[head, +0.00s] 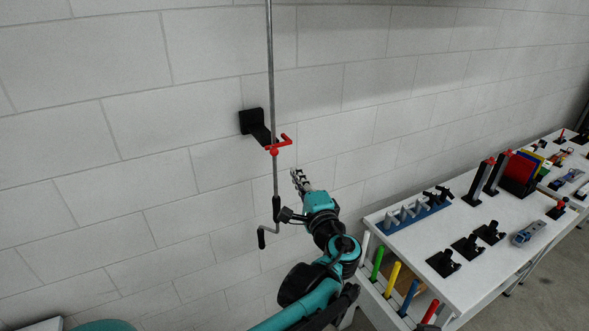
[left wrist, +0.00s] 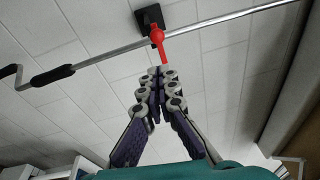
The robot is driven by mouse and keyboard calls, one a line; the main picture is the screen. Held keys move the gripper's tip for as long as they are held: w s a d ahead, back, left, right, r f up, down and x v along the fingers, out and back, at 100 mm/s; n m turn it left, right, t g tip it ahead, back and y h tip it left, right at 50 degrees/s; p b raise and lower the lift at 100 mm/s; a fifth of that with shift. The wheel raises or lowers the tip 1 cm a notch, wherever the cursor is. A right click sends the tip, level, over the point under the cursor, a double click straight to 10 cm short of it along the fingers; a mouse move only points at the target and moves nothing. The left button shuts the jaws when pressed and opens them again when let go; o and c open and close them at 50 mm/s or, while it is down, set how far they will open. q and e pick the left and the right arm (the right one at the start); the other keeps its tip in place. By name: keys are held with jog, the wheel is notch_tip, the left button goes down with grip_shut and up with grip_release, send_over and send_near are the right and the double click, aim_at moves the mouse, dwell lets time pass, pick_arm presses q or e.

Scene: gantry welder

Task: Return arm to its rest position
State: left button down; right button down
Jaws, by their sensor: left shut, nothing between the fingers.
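My left gripper (head: 299,182) is shut and empty, its fingertips pointing up near the wall, just right of the vertical metal rod. It also shows in the left wrist view (left wrist: 160,76), fingertips together just short of the red lever. The rod (head: 271,75) runs down past a black wall bracket (head: 252,120) with a red lever (head: 275,147) and ends in a black-handled crank (head: 262,238). The red lever also shows in the left wrist view (left wrist: 158,41). Whether the fingertips touch it cannot be told, but a gap shows in the head view. My right gripper is not in view.
A white table (head: 482,262) on the right carries black fixtures, a blue rack (head: 414,216) and red panels (head: 519,171). Coloured handles, including a yellow one (head: 392,280), stand along its near side. The block wall (head: 120,150) left of the rod is clear.

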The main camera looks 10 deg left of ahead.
pick_arm(q)
jog(key=v, duration=0.5)
jog(key=s+a+f+n+g+h+b, duration=0.1)
jog(key=s+a+f+n+g+b, duration=0.1)
jog(key=s+a+f+b, duration=0.45)
jog(key=s+a+f+n+g+h+b, duration=0.1)
jog(key=a+f+n+g+b, duration=0.15)
jog(key=f, duration=0.75)
jog(key=s+a+f+n+g+h+b, duration=0.1)
jog(key=s+a+f+n+g+b, duration=0.3)
jog(key=f, duration=0.5)
jog(key=s+d+f+n+h+b, duration=0.1)
jog(key=s+f+n+h+b, duration=0.1)
jog(key=f, duration=0.6)
jog(key=s+d+f+n+h+b, duration=0.1)
jog(key=s+f+n+h+b, duration=0.1)
jog(key=s+f+b, duration=0.4)
notch_tip(320, 180, down, 2)
jog(key=s+g+h, duration=0.1)
jog(key=s, duration=0.1)
jog(key=shift+s+d+n+h+b, duration=0.25)
jog(key=shift+s+n+h+b, duration=0.1)
jog(key=shift+s+h+b, duration=0.05)
jog(key=shift+f, duration=0.1)
